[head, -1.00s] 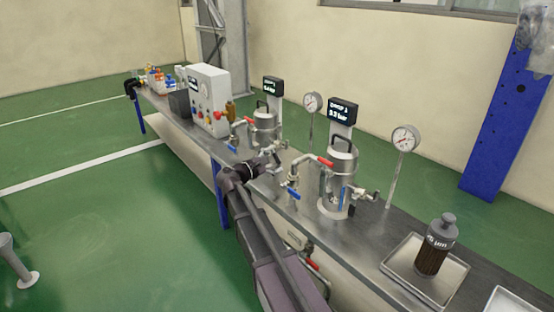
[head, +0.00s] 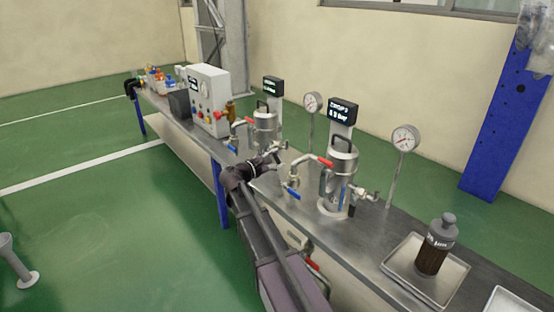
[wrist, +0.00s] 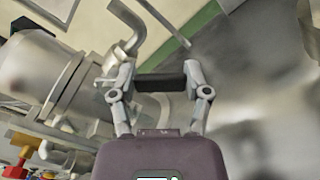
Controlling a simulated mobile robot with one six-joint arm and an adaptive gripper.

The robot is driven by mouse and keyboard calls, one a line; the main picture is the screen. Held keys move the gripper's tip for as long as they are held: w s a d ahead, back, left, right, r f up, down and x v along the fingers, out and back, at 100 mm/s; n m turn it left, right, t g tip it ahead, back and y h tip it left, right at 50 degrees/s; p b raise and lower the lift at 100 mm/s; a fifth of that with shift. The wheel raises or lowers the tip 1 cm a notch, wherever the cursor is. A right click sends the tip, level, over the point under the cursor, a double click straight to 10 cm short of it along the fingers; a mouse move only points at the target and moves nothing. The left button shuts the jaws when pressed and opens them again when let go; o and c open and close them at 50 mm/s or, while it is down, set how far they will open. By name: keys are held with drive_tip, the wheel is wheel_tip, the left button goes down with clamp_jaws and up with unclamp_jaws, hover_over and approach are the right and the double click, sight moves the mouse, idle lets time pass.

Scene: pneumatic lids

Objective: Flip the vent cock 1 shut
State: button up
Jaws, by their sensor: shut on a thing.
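My gripper (head: 276,158) is low beside the right side of the left steel vessel (head: 264,130), near the fittings there. The vessel (wrist: 38,68) lies at the left of the wrist view, with a bent pipe (wrist: 126,40) ahead of the fingers. In the head view my wrist and the fittings hide the handle.
A second vessel (head: 340,165) stands to the right with red- and blue-handled valves. Gauges (head: 312,102) and displays (head: 342,112) rise behind. A control box (head: 208,100) stands left. A dark bottle (head: 436,248) sits in a tray (head: 405,270) at the right.

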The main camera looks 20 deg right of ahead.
drive_tip(key=shift+w+f+m, duration=0.1)
drive_tip(key=shift+m, duration=0.2)
drive_tip(key=m, duration=0.2)
drive_tip(key=w+f+m+b, duration=0.1)
drive_tip(key=m, duration=0.1)
drive_tip(key=shift+w+a, duration=0.1)
drive_tip(key=m, duration=0.1)
drive_tip(key=w+m, duration=0.1)
drive_tip(key=m, duration=0.2)
drive_tip(key=shift+w+a+f+m+b, duration=0.15)
drive_tip(key=shift+w+a+m+b, duration=0.1)
drive_tip(key=shift+a+m+b, duration=0.05)
idle(0.3)
drive_tip(key=o, duration=1.2)
drive_tip(key=shift+c, duration=0.2)
drive_tip(key=shift+a, duration=0.25)
drive_tip(key=v, duration=1.1)
drive_tip(key=shift+a, duration=0.3)
drive_tip(key=shift+s+d, duration=0.1)
drive_tip(key=shift+s, duration=0.1)
